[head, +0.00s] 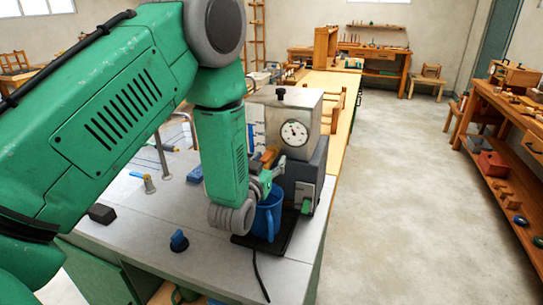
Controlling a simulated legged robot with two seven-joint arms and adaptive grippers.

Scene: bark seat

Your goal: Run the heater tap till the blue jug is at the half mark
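The heater (303,106) is a steel and grey box with a round dial (294,133) on its front, at the far right of the bench. The blue jug (268,218) stands upright on a black tray (287,238) in front of the heater, partly hidden by my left arm. My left gripper (274,171) is just above the jug, at the heater's front, close to an orange-brown part (269,157) that may be the tap handle. Whether its fingers hold anything is unclear. The jug's inside, any water level and the half mark are hidden. My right gripper is out of view.
The grey bench (205,250) carries a dark block (102,213), a small blue knob-like piece (179,241) and a blue-handled valve (147,181). A black cable (257,276) hangs over its front edge. Open concrete floor (390,200) lies to the right, before a wooden workbench (505,115).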

